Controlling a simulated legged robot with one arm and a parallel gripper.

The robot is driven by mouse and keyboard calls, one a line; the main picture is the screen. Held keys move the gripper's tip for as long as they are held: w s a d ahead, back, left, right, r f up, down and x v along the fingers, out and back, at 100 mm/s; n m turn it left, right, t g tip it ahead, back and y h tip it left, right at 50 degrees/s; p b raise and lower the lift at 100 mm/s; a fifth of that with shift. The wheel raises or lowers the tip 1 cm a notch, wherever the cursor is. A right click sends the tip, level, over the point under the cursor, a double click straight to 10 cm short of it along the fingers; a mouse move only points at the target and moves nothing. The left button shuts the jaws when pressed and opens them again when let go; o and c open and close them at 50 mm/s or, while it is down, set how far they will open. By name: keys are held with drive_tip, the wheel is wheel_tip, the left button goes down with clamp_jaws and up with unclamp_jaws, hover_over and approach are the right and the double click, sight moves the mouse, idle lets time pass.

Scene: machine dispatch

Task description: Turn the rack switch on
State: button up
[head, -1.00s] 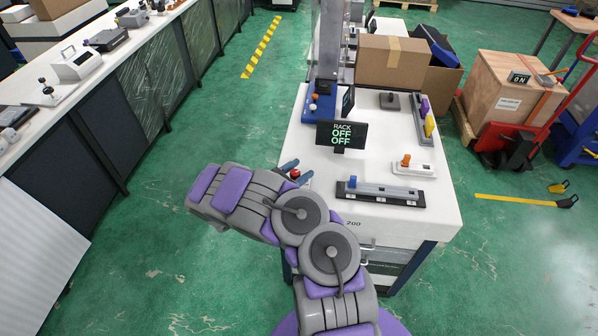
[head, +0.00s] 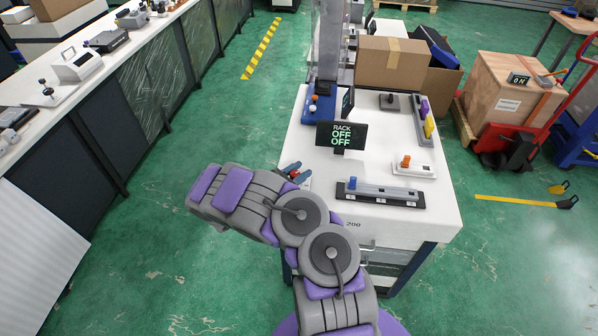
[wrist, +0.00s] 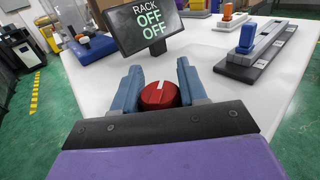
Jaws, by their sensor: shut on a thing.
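A red round knob (wrist: 159,97) with a white pointer mark sits on the white table top, between the two blue fingers of my gripper (wrist: 158,80). The fingers are shut on the knob, one on each side. In the wrist view the white mark points roughly away from me. In the head view my gripper (head: 293,168) is at the table's left side, and the knob is mostly hidden. A black display (head: 341,135) stands just behind and reads RACK OFF OFF; it also shows in the wrist view (wrist: 145,22).
On the white table (head: 395,226) are a grey rail with a blue slider (head: 380,193), a white block with an orange knob (head: 414,167) and a blue box (head: 318,108). Cardboard boxes (head: 391,62) stand at the back. Green floor is clear to the left.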

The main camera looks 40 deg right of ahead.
drive_tip(key=shift+m+g, duration=0.4)
drive_tip(key=shift+g, duration=0.1)
drive_tip(key=m+g, duration=0.2)
drive_tip(key=g, duration=0.2)
drive_tip(key=shift+s+m+y, duration=0.15)
drive_tip(key=shift+m+y, duration=0.25)
drive_tip(key=shift+s+a+m+g+y+b, duration=0.15)
drive_tip(key=shift+m+g+y, duration=0.6)
drive_tip(key=shift+g, duration=0.6)
drive_tip(key=shift+s+a+m+g+y+b, duration=0.15)
drive_tip(key=shift+m+g+y, duration=0.3)
drive_tip(key=shift+m+g, duration=0.75)
drive_tip(key=shift+d+r+g, duration=0.1)
drive_tip(key=shift+g, duration=0.25)
drive_tip(key=o, duration=1)
drive_tip(key=shift+c, duration=0.2)
